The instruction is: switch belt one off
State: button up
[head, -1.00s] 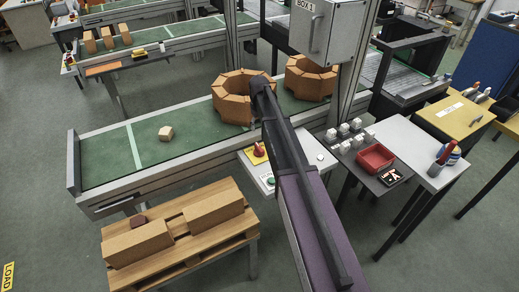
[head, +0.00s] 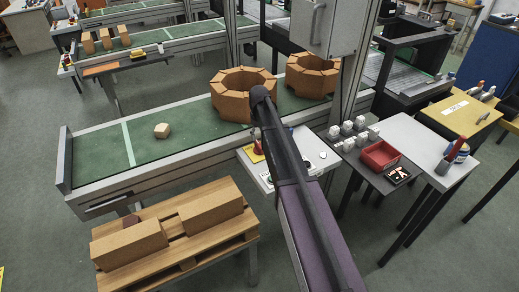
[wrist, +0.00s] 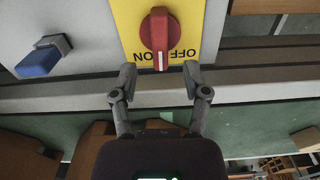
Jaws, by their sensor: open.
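In the wrist view a red rotary switch knob (wrist: 160,33) stands on a yellow plate (wrist: 193,22) marked ON and OFF, with the lettering upside down. A white mark on the knob's near end lies between the two words; I cannot tell which it selects. My gripper (wrist: 162,83) is open and empty, its fingertips just short of the knob and to either side of it. In the head view the switch panel (head: 306,146) sits at the belt's front edge, with my arm over part of it. The green belt (head: 185,142) carries brick rings and a small block (head: 161,130).
A blue switch (wrist: 40,60) is left of the knob on the panel. A pallet (head: 185,242) with brown blocks stands in front of the belt. A dark table with a red tray (head: 380,156) and white cubes is to the right. A grey box (head: 318,25) hangs above the belt.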

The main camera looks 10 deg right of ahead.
aim_at(259, 144)
jog(key=shift+f+b, duration=2.45)
jog(key=shift+f, duration=0.3)
